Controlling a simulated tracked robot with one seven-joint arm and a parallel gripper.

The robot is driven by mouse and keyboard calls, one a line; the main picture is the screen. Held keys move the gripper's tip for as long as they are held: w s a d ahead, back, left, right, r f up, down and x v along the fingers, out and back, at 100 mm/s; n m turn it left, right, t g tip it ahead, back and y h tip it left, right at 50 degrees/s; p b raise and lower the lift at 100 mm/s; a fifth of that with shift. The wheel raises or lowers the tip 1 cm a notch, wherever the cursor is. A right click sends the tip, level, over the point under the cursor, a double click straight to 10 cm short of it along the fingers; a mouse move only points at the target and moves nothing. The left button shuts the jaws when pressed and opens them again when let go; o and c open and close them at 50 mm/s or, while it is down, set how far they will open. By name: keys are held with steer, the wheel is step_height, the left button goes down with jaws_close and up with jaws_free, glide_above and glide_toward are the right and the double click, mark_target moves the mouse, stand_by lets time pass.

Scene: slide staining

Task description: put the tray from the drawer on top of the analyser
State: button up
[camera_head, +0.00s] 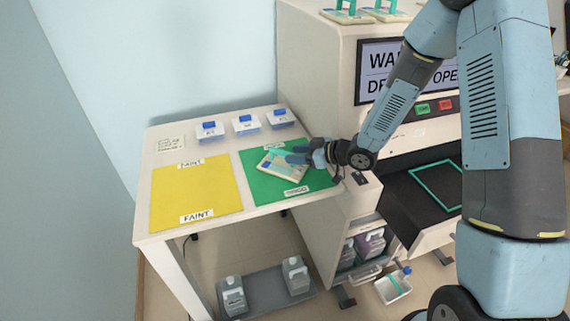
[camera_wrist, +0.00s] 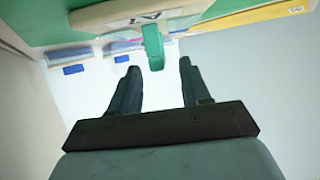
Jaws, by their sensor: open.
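A pale tray (camera_head: 280,168) with a teal handle lies on the green mat (camera_head: 316,181) of the side table. My gripper (camera_head: 293,154) is at this tray, with its fingers open. In the wrist view, the teal handle (camera_wrist: 153,46) stands between and just beyond the open fingers (camera_wrist: 157,78), with no grip on it. The analyser (camera_head: 312,70) is the cream cabinet with a screen. Its dark drawer (camera_head: 410,200) is out and shows an empty teal outline. On top of the analyser stand two trays (camera_head: 345,15) (camera_head: 388,12) with teal handles.
The side table also holds a yellow mat (camera_head: 195,190) marked FAINT and several small white boxes with blue tops (camera_head: 246,124) along the back. Bottles (camera_head: 234,295) stand on a grey shelf below. The yellow mat is bare.

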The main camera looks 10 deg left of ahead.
mark_target(290, 153)
steer(key=shift+x, duration=2.55)
steer(key=shift+w, duration=0.15)
steer(key=shift+c, duration=0.3)
jaws_close()
